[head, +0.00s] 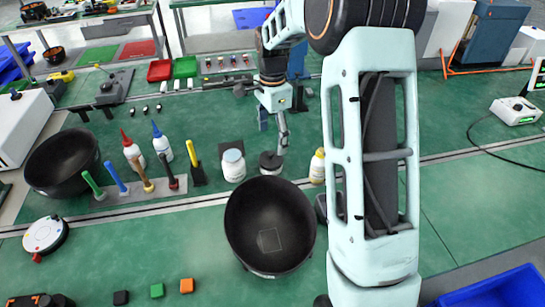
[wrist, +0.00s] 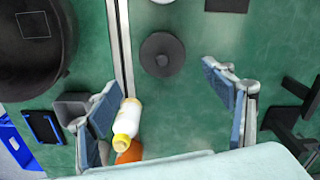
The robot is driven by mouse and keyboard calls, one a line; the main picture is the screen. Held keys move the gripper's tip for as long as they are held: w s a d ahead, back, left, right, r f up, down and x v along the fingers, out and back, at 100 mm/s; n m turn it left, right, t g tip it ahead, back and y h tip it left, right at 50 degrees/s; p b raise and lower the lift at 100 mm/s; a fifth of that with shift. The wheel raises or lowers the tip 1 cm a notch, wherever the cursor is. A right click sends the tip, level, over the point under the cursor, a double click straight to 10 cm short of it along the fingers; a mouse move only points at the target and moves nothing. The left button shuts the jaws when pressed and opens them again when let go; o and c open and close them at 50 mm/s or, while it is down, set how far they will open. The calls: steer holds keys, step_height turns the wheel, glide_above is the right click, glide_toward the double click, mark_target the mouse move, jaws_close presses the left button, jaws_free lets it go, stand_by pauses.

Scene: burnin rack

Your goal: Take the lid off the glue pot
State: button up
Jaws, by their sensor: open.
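My gripper (head: 273,132) is open and empty, pointing down just behind and above the pot. In the wrist view the fingers of my gripper (wrist: 165,92) are spread wide, with the lid ahead between them and not touched.
A white jar (head: 233,170) stands close left of the pot, and a yellow-capped bottle (head: 317,168) to its right. The bottle (wrist: 128,120) appears near one finger in the wrist view. A large black bowl (head: 240,222) stands in front.

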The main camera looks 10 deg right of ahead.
mark_target(270, 153)
steer(key=f, duration=0.7)
steer(key=shift+w+a+f, duration=0.15)
steer(key=shift+a+f, duration=0.05)
steer(key=shift+a, duration=0.2)
steer(key=shift+c, duration=0.5)
steer(key=c, duration=1)
steer(key=shift+o, duration=0.2)
